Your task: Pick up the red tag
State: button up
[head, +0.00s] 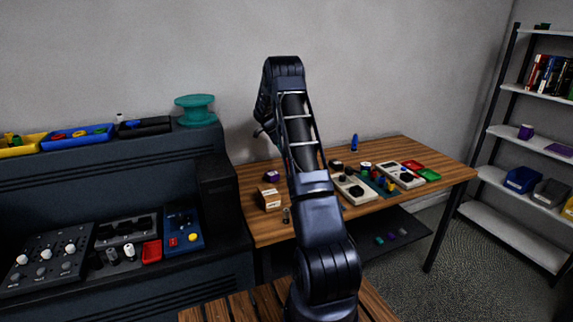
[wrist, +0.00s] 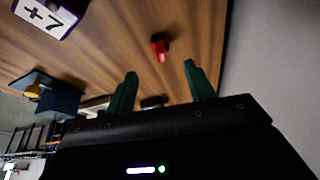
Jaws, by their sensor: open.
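The red tag (wrist: 160,47) shows in the wrist view as a small red piece on the wooden table top. It lies ahead of my gripper (wrist: 160,69), roughly centred between the two green fingertips. The fingers are spread apart with nothing between them. A gap shows between the fingertips and the tag in the picture, but its depth is hard to judge. In the head view my arm hides the gripper, and I cannot make out the tag.
A purple block marked +7 (wrist: 48,15) sits left in the wrist view. A wall stands behind.

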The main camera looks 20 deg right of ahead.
jog(key=x, duration=0.9)
jog(key=shift+w+d+f, duration=0.1)
jog(key=shift+d+f, duration=0.05)
jog(key=shift+d, duration=0.05)
jog(key=shift+c, duration=0.4)
jog(key=c, duration=1)
